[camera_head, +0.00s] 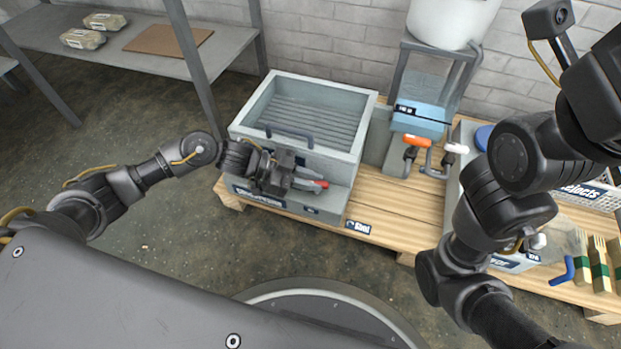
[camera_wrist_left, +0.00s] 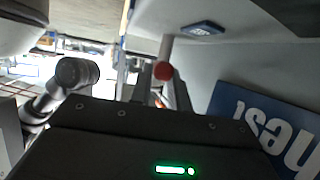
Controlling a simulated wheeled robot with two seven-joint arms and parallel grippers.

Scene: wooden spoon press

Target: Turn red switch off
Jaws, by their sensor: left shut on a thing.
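The red switch (camera_head: 321,184) sticks out at the front right of a grey box-shaped machine (camera_head: 352,152). My left gripper (camera_head: 300,182) is at the machine's front face, with its fingers at the switch. In the left wrist view, the round red end of the switch (camera_wrist_left: 163,71) shows between the two fingers (camera_wrist_left: 164,92), which are shut on it. The gripper hides part of the switch's lever and mount in the head view. My right arm rises on the right of the head view, and its gripper is out of the picture.
The machine stands on a wooden pallet (camera_head: 400,205). To its right are an orange-handled clamp (camera_head: 416,141), a blue box (camera_head: 420,118) and a white bucket (camera_head: 450,22) on a stand. A metal shelf (camera_head: 215,50) stands behind left. The floor at left is clear.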

